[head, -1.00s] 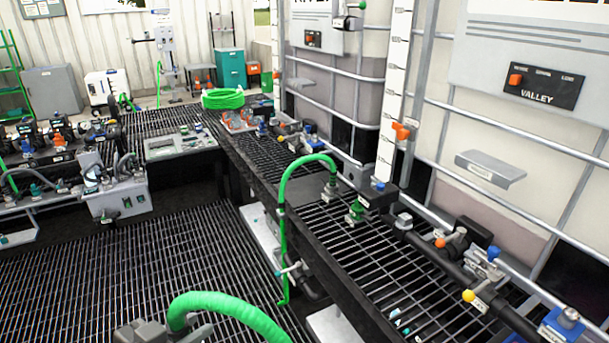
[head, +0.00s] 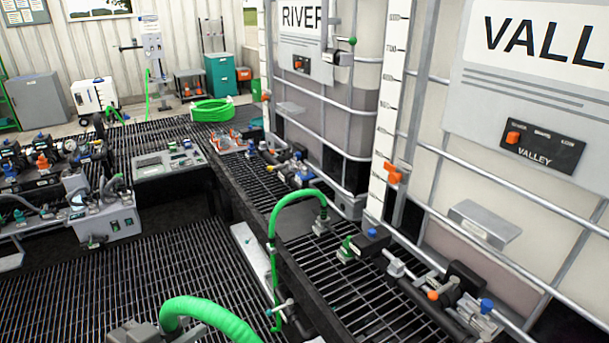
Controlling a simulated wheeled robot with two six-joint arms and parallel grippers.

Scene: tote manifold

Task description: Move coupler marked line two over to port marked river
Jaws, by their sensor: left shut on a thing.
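My left gripper (head: 143,333) is partly in view at the bottom edge, a grey shape cut off by the frame. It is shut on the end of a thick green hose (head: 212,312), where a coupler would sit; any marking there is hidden. The tank marked RIVER (head: 340,65) stands at the back centre, with fittings (head: 300,172) at its foot, well beyond the gripper. Port labels there are too small to read. A second green hose (head: 275,215) arches from a fitting on the grated bench. My right gripper is not in view.
The tank marked VALLEY (head: 470,165) stands at the right, with pipes and valves (head: 455,295) before it. The grated bench (head: 262,185) runs along both tanks. A control box (head: 105,222) stands at the left. A green hose coil (head: 212,110) lies farther back. Open floor grating (head: 140,275) lies between.

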